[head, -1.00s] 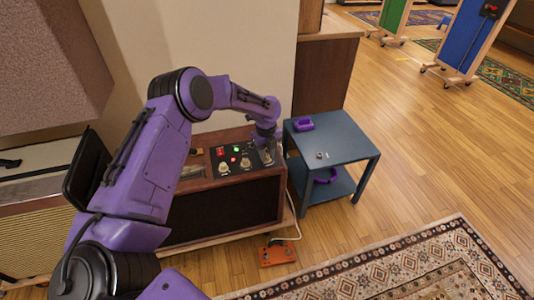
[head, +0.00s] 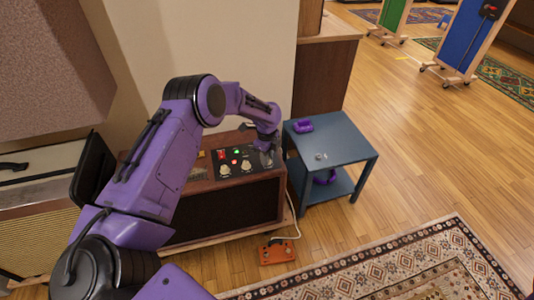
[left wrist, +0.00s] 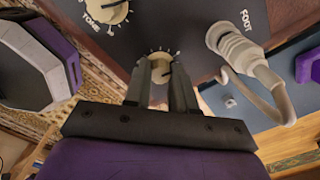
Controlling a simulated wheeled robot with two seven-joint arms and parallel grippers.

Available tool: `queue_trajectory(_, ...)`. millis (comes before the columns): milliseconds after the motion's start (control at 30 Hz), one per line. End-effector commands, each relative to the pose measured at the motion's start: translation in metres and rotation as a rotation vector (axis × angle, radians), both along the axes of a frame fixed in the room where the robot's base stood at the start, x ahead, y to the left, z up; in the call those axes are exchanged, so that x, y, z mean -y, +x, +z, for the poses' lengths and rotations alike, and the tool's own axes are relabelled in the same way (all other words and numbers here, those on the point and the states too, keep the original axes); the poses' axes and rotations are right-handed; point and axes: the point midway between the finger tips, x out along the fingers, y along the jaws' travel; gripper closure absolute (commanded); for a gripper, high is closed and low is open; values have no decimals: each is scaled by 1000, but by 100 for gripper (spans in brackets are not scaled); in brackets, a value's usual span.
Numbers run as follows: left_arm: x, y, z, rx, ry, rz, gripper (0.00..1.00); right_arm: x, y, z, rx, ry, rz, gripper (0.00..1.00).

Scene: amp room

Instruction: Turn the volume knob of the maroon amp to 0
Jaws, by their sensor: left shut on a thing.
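The maroon amp (head: 235,205) stands at the middle of the head view, with a dark control panel (head: 228,168) on top. The panel has cream knobs, a red switch and small red and green lights. My left gripper (head: 266,158) is at the panel's right end. In the left wrist view, its two dark fingers (left wrist: 160,85) are shut on a cream knob (left wrist: 160,66) with a scale around it. The knob's name and pointer are hidden. The knob marked TONE (left wrist: 106,8) is to its upper left. My right gripper is not in view.
A plug (left wrist: 232,46) with a pale cable sits in the FOOT socket right of the gripped knob. A blue-grey side table (head: 345,140) with purple items stands right of the amp. An orange pedal (head: 277,252) lies on the floor in front. Open floor is at right.

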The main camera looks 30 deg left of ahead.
Motion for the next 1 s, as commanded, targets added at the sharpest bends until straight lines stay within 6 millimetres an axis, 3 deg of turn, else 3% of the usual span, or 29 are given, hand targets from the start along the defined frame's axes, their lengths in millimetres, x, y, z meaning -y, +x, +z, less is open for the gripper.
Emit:
queue_trajectory(400, 0, 2, 2, 3, 1, 395, 100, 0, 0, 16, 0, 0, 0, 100)
queue_trajectory(1000, 0, 3, 2, 4, 2, 963, 100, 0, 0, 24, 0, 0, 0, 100)
